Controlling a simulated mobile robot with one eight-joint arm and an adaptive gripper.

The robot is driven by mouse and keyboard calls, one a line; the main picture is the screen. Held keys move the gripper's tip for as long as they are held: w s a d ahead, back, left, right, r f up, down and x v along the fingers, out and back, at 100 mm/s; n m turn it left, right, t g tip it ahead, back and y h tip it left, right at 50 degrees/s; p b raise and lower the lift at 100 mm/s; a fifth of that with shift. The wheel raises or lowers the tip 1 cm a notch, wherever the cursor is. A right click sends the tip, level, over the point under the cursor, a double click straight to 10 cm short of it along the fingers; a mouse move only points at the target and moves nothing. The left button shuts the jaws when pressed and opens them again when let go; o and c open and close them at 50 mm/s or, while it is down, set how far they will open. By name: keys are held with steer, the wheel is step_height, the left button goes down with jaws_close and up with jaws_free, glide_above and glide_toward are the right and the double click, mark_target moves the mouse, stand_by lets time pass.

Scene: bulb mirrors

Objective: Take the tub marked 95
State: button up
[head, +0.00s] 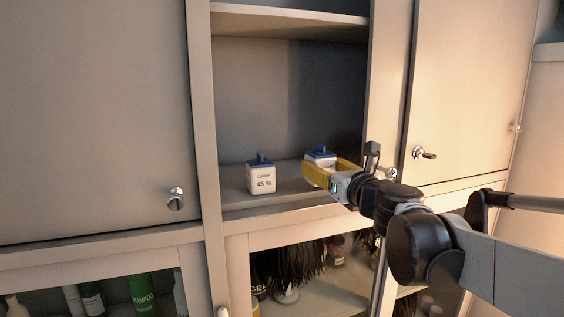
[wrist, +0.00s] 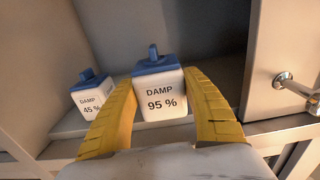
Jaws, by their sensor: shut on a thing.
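The tub marked 95 % (wrist: 161,98) is white with a blue lid and knob, and its label reads DAMP. It stands upright between the yellow fingers of my gripper (wrist: 162,120), which is shut on it. In the head view the same tub (head: 321,154) shows mostly its blue lid, its front hidden by my gripper (head: 328,172). A similar tub marked 45 % (head: 261,178) stands on the shelf to the left, apart from my gripper. It also shows in the wrist view (wrist: 91,97).
The tubs are in an open cabinet bay with a shelf floor (head: 236,199) and a board above. Closed doors with knobs flank it, the left door (head: 95,120) and the right door (head: 470,90). Glass-fronted compartments below hold bottles and dark brushes (head: 290,266).

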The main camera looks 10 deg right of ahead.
steer(key=s+d+p, duration=0.2)
steer(key=s+p, duration=0.1)
steer(key=s, duration=0.8)
steer(key=shift+s+d+p, duration=0.15)
steer(key=shift+s+p, duration=0.05)
steer(key=shift+p, duration=0.15)
stand_by(0.5)
